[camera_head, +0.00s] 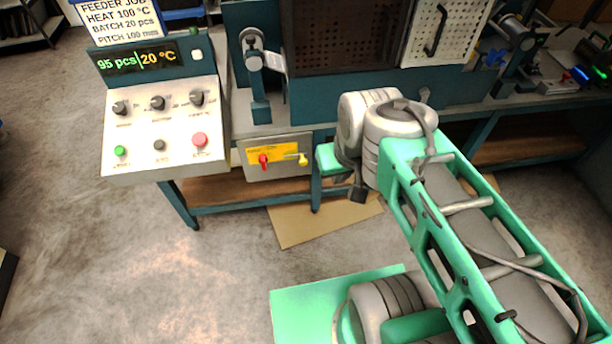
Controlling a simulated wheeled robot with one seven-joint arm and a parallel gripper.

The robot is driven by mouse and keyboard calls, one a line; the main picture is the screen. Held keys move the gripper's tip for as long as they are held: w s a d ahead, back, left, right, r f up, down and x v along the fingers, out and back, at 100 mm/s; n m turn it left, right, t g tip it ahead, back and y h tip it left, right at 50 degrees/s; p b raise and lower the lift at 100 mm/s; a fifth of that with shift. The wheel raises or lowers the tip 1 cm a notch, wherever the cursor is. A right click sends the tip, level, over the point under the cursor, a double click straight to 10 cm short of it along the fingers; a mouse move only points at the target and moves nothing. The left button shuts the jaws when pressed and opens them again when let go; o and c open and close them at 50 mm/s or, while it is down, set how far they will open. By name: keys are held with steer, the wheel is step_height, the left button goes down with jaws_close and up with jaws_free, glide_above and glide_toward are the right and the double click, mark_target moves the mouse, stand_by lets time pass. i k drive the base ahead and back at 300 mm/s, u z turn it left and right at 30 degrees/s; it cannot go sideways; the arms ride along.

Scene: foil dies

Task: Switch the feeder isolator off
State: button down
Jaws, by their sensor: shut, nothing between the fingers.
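The feeder isolator appears to be the red rotary handle (263,161) on a yellow plate (284,149), on the grey box (255,173) under the bench's front edge. A yellow handle (302,159) sticks out at the plate's right end. The on or off marking is too small to read. My gripper (358,194) is to the right of the box and slightly lower, apart from both handles. It is small and dark in this view, shut and empty, pointing down. My arm hides part of the bench behind it.
A control panel (160,130) with knobs and buttons stands left of the box; its display (138,61) reads "95 pcs" and "20 °C". A job sign (117,18) stands above. A lever post (259,80) rises from the bench. Cardboard (295,225) lies on the floor below.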

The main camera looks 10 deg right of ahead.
mark_target(262, 159)
steer(key=z, duration=0.35)
steer(key=k, duration=0.8)
steer(key=u, duration=0.45)
steer(key=i, duration=0.75)
steer(key=u, duration=0.95)
steer(key=i, duration=0.75)
steer(key=u, duration=0.05)
